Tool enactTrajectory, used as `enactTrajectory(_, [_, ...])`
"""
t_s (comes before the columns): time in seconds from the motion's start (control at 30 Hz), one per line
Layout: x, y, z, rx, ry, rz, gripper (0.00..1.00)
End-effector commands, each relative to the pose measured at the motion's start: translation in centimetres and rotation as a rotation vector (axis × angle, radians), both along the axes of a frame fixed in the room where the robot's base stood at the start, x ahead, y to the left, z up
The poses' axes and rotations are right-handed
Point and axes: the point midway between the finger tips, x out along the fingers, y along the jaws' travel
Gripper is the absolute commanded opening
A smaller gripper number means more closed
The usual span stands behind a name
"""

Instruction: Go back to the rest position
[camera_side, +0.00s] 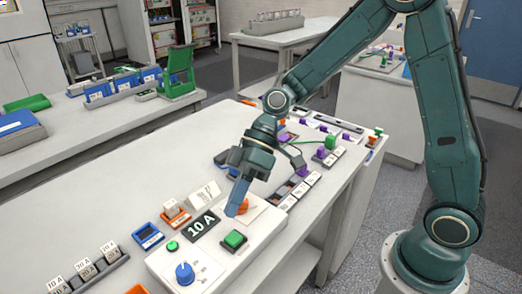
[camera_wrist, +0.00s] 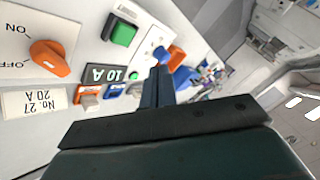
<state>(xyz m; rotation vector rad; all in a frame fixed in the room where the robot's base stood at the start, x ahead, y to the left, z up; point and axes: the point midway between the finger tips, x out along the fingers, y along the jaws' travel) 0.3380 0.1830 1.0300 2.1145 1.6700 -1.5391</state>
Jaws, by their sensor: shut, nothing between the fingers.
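My gripper (camera_side: 238,198) is shut and empty, its blue fingers pointing down over the cycler's white panel (camera_side: 215,262). Its shut fingers also show in the wrist view (camera_wrist: 158,78). The panel carries a dark display reading 10 A (camera_side: 202,225), a green button (camera_side: 233,239), a blue knob (camera_side: 185,273) and an orange rotary switch (camera_wrist: 48,60) marked ON and OFF. In the side view the fingers partly hide the orange switch. I cannot tell whether the fingers touch anything; they look clear of the panel in the wrist view.
A rack of 20 A cards (camera_side: 86,270) stands at the front left. Blue (camera_side: 148,236) and orange (camera_side: 175,214) holders sit beside the panel. Cell trays, purple clips and a green connector (camera_side: 330,141) lie along the bench's right side. The bench's left middle is clear.

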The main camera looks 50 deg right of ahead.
Motion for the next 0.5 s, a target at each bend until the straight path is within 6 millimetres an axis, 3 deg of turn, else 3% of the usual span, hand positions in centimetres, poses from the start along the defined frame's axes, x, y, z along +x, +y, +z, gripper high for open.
enactTrajectory(0.5, [-0.5, -0.9, 1.0, -0.059, -0.018, -0.033, 0.00])
